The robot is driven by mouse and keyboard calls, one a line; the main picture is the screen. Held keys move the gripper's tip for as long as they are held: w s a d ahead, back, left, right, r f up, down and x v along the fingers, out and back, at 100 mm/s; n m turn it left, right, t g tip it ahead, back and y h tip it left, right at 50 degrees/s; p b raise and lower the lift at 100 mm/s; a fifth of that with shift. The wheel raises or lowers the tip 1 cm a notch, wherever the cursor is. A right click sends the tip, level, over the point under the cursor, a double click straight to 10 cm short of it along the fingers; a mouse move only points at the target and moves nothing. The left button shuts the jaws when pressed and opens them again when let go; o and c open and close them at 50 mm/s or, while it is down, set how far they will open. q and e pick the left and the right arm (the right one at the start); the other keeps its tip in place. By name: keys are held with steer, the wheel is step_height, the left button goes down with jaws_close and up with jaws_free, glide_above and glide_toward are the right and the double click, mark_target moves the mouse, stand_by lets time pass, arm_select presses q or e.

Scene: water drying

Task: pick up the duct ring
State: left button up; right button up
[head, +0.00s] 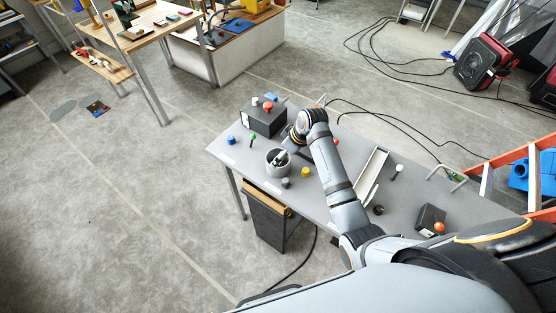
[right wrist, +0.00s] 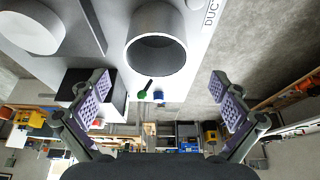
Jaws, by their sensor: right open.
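The ring is apart from both fingers in the wrist view. In the head view my right wrist hides most of that gripper. My left gripper is in neither view.
A black box (head: 262,121) with a red knob stands behind the ring. Green (head: 252,138), blue (head: 231,140) and yellow (head: 305,172) pieces lie nearby. A long white tray (head: 371,175) and another dark box (head: 430,218) are further right on the grey table.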

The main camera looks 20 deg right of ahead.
mark_target(281, 172)
steer(key=x, duration=0.2)
steer(key=p+x, duration=0.1)
steer(key=x, duration=0.1)
steer(key=shift+w+d+r, duration=0.1)
steer(key=shift+w+d, duration=0.05)
steer(key=shift+w, duration=0.2)
steer(key=shift+p+x, duration=0.35)
steer(key=shift+x, duration=0.9)
steer(key=shift+f, duration=0.45)
steer(key=shift+r, duration=0.1)
steer(key=c, duration=0.8)
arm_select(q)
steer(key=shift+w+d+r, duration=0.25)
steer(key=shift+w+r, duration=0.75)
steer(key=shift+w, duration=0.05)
arm_select(e)
steer(key=shift+c, duration=0.8)
steer(key=shift+r, duration=0.1)
